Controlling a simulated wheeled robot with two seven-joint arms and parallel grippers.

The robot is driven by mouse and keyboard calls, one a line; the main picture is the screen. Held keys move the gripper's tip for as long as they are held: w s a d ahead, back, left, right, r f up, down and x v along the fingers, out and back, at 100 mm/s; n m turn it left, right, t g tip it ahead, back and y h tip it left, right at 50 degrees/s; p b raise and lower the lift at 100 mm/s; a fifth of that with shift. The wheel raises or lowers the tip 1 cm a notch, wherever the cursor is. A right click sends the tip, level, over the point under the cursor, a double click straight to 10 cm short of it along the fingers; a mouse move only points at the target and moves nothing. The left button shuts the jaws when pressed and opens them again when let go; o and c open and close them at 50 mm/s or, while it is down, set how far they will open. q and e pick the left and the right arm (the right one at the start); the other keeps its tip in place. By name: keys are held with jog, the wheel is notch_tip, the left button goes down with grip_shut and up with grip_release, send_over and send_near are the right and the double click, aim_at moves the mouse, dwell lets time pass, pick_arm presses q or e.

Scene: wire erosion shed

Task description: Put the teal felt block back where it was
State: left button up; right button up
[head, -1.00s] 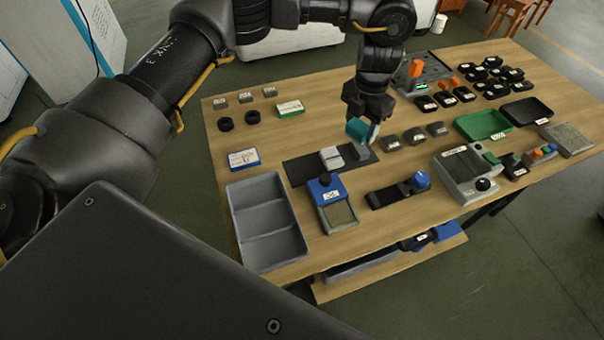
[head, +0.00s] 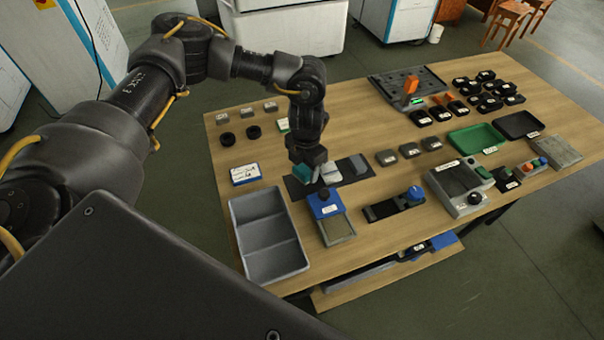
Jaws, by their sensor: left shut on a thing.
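The teal felt block (head: 302,173) is held in my left gripper (head: 311,172), whose jaws are shut on it. The gripper points down over the left end of a dark mat (head: 295,189). I cannot tell whether the block touches the mat or is just above it. A light grey block (head: 331,173) sits on the mat just right of the gripper. A darker grey block (head: 358,163) sits at the mat's right end. My right gripper is not in view.
A blue-topped device (head: 325,201) stands just in front of the mat. A grey divided bin (head: 268,236) is at the front left, and a blue-edged card (head: 245,174) lies left of the mat. Small grey blocks (head: 409,150) stand to the right. Bare wood lies behind the mat.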

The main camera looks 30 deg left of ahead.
aim_at(302, 177)
pick_arm(q)
jog(key=shift+s+a+f, duration=0.2)
jog(key=shift+a+f, duration=0.05)
jog(key=shift+f, duration=0.05)
jog(key=f, duration=0.3)
jog(key=shift+s+a+f+p, duration=0.1)
jog(key=shift+a+f+p, duration=0.1)
jog(key=shift+p, duration=0.1)
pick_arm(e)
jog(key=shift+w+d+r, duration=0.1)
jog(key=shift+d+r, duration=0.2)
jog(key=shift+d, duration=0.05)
pick_arm(q)
jog(key=shift+f, duration=0.15)
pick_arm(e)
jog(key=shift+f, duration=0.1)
pick_arm(q)
jog(key=o, duration=1)
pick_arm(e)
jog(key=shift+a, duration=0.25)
